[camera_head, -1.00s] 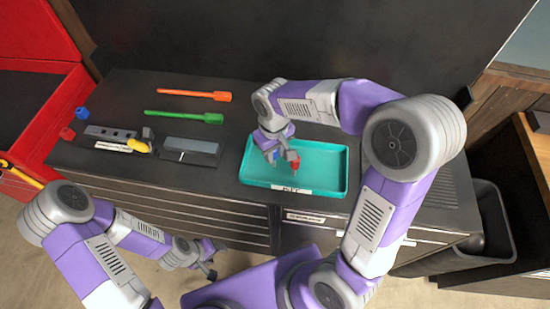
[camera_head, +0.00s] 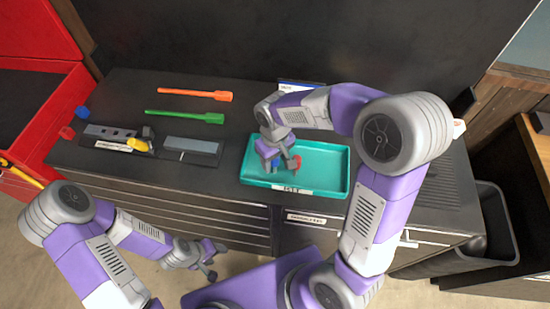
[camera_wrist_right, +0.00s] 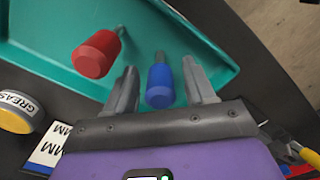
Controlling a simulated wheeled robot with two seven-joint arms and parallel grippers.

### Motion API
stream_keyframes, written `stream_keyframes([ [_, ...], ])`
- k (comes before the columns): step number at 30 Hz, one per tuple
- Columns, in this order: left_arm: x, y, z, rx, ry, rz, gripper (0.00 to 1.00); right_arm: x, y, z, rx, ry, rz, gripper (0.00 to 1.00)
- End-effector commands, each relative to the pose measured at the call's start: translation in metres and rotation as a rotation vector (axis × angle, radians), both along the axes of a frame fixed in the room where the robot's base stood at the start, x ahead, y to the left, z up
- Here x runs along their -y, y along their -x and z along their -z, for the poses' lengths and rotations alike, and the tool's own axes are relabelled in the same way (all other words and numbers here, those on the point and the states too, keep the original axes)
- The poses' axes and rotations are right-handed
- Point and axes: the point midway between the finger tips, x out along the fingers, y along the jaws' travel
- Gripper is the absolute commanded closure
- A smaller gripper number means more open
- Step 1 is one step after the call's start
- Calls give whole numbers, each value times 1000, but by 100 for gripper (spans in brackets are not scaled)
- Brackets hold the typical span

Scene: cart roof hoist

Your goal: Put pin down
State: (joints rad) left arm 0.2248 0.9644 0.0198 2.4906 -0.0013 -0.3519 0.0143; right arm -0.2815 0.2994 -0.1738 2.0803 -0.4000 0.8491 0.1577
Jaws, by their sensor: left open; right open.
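A blue-headed pin (camera_wrist_right: 160,86) lies in the teal tray (camera_wrist_right: 60,45) with its grey shank pointing away from my right gripper. My right gripper (camera_wrist_right: 162,74) is open, with one finger on each side of the blue head and gaps showing. A red-headed pin (camera_wrist_right: 97,54) lies in the tray just left of the gripper. In the head view, my right gripper (camera_head: 281,167) is low inside the tray (camera_head: 325,182), with the blue pin (camera_head: 275,163) and red pin (camera_head: 297,161) partly hidden by it. My left gripper (camera_head: 212,262) is open and empty in front of the cabinet.
An orange tool (camera_head: 195,95) and a green tool (camera_head: 185,116) lie at the back left. A block with holes (camera_head: 110,131) and a grey plate (camera_head: 192,146) lie left of the tray. A dark bin (camera_head: 490,235) stands at right. The tray's right half is clear.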

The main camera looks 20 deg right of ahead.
Motion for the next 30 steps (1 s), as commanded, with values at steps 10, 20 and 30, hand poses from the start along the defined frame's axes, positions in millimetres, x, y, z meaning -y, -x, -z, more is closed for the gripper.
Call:
stream_keyframes([
  [10, 0, 0, -7, 0, 0, 0, 46, -1, -1, -27, 5, -1, -1, 46],
  [20, 0, 0, -18, 0, 0, 0, 46, 0, -1, -97, 5, -2, 0, 46],
  [30, 0, 0, -21, 0, 0, 0, 46, 0, 0, -124, 0, 0, -1, 46],
])
